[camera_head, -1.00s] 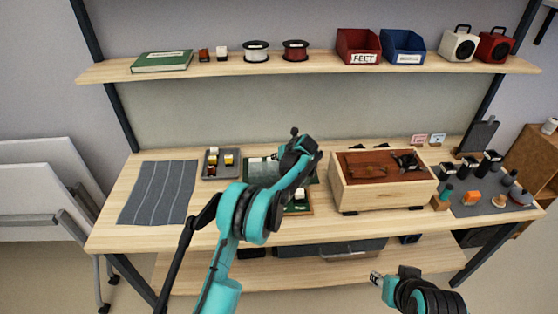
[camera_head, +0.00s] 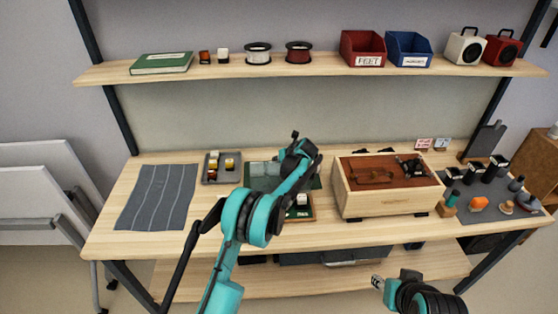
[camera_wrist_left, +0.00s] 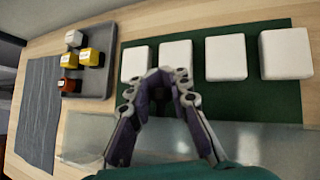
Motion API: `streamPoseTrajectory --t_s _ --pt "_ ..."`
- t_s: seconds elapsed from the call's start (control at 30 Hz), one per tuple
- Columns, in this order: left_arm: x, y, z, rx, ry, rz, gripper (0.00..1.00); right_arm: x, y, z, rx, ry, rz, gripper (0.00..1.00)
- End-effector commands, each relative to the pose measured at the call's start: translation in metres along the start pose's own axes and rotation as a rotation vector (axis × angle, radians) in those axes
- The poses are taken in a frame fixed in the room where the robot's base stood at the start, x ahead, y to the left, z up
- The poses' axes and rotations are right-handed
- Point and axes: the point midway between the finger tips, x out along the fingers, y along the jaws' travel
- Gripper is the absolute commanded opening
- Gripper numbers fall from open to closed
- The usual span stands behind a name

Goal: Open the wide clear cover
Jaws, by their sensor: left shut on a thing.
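The wide clear cover (camera_wrist_left: 255,145) shows in the left wrist view as a translucent panel over the near part of a dark green board (camera_wrist_left: 285,105). Several white blocks (camera_wrist_left: 227,58) sit in a row on the board. My left gripper (camera_wrist_left: 165,78) has its fingertips together beside the blocks, shut on the cover; the exact contact is hard to see. In the head view the green board (camera_head: 312,212) is partly hidden by my left arm, and the left fingertips are hidden. My right gripper (camera_head: 378,282) is empty in front of the table; its finger opening is too small to judge.
A grey tray (camera_head: 210,179) with small coloured blocks and a grey striped mat (camera_head: 155,197) lie to the left. A wooden box (camera_head: 392,201) stands close on the right. Bottles and small items fill a dark mat (camera_head: 478,215) farther right. A shelf (camera_head: 220,70) runs above.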

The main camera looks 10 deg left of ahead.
Motion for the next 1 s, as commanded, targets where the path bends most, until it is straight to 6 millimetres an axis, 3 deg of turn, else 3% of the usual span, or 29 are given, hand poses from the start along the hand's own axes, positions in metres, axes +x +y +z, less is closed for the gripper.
streamPoseTrajectory --t_s 0.13,0.17,0.23,0.63,0.77,1.0 --pt "0.001 -0.005 -0.008 -0.002 0.012 -0.005 0.00 0.001 0.000 0.001 0.000 0.000 0.000 0.40" --pt "0.001 -0.005 -0.008 -0.002 0.013 -0.005 0.23 0.001 0.000 0.001 0.000 0.000 0.000 0.40" --pt "0.001 -0.005 -0.008 -0.001 0.013 -0.005 0.39 0.001 0.000 0.001 0.000 0.000 0.000 0.40" --pt "-0.006 -0.003 -0.007 -0.003 0.012 -0.003 0.39 0.001 0.000 0.001 0.000 0.000 0.000 0.40" --pt "-0.028 -0.004 -0.006 -0.002 0.010 -0.004 0.39 0.001 0.000 0.001 0.000 0.000 0.000 0.40" --pt "-0.083 -0.005 -0.004 0.003 0.002 -0.007 0.39 0.001 0.000 0.000 0.000 0.000 0.000 0.40"
